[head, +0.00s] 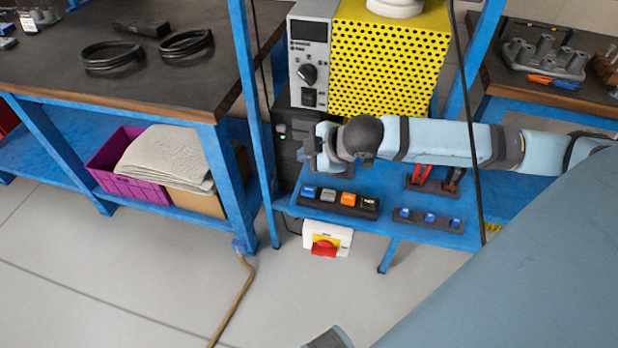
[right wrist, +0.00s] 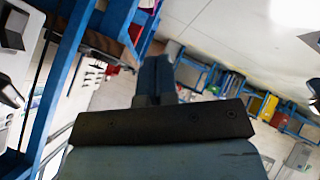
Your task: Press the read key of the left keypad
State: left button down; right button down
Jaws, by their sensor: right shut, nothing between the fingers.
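A black keypad (head: 338,202) with a row of coloured keys, blue, grey, orange and dark, lies on the blue shelf in the head view. The lettering on its keys is too small to read, so I cannot tell which is the read key. My right gripper (head: 309,154) is above and behind the keypad's left part, apart from it, beside a dark box. In the right wrist view its fingers (right wrist: 156,75) are together and empty. The keypad is not seen in that view.
A black strip with several blue pieces (head: 428,219) lies right of the keypad. Red and black plier-like handles (head: 434,180) stand behind it. A grey control unit (head: 311,62) and a yellow perforated box (head: 390,62) stand behind. A white box with a red switch (head: 327,239) hangs below the shelf edge.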

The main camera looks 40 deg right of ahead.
aim_at(309, 191)
jog(key=shift+d+r, duration=0.1)
jog(key=shift+r, duration=0.05)
